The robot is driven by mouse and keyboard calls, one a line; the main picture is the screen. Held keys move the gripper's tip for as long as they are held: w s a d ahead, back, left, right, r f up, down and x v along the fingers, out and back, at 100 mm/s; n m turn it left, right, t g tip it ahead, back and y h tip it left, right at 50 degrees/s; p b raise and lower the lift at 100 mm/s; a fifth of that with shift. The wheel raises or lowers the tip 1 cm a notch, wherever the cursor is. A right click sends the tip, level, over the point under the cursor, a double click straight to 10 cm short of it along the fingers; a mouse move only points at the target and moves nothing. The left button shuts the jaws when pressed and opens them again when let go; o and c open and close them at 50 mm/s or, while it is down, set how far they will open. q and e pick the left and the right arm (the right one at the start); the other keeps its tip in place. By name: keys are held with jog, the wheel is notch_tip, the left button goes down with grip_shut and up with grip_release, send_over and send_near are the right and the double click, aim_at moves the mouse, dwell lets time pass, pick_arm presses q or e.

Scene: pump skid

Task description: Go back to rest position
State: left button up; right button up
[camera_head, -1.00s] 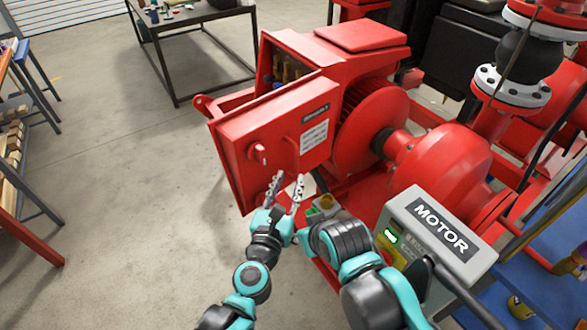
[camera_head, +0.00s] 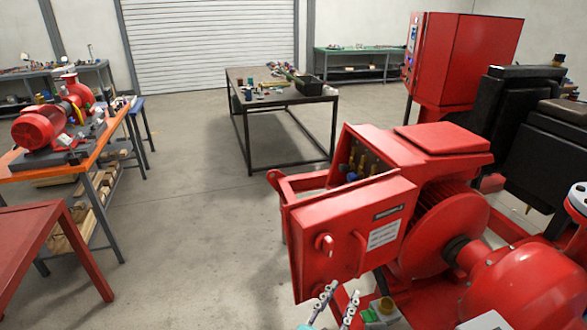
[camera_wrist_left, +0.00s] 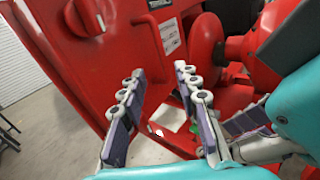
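My left gripper (camera_head: 345,289) shows at the bottom edge of the head view, just below and in front of the red motor terminal box cover (camera_head: 345,235). In the left wrist view the left gripper (camera_wrist_left: 159,70) has its two fingers apart with nothing between them. The red cover (camera_wrist_left: 75,75) with its round knob (camera_wrist_left: 88,17) and bar handle fills much of that view, close behind the fingers. Teal and white arm parts and purple-grey pads at the right of the wrist view seem to be my right gripper (camera_wrist_left: 245,118); its fingertips are not clear.
The red pump (camera_head: 515,285) and motor stand at right. A red cabinet (camera_head: 465,60) is behind them. A dark work table (camera_head: 285,95) stands at the back centre, an orange bench (camera_head: 90,150) at left. Grey floor (camera_head: 190,230) between them is open.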

pick_arm(q)
jog(key=s+a+f+m+g+y, duration=0.1)
jog(key=a+f+m+g+y, duration=0.1)
jog(key=a+m, duration=0.7)
jog(key=s+a+f+m+g+y, duration=0.2)
jog(key=a+m+y, duration=0.3)
jog(key=a+m, duration=0.4)
jog(key=s+a+f+m+g+y, duration=0.2)
jog(key=a+f+m+g+y, duration=0.1)
jog(key=a+m, duration=0.7)
jog(key=a+f, duration=0.1)
jog(key=a, duration=0.3)
jog(key=shift+s+g+y, duration=0.2)
jog(key=shift+g+y, duration=0.1)
jog(key=shift+d+f, duration=0.1)
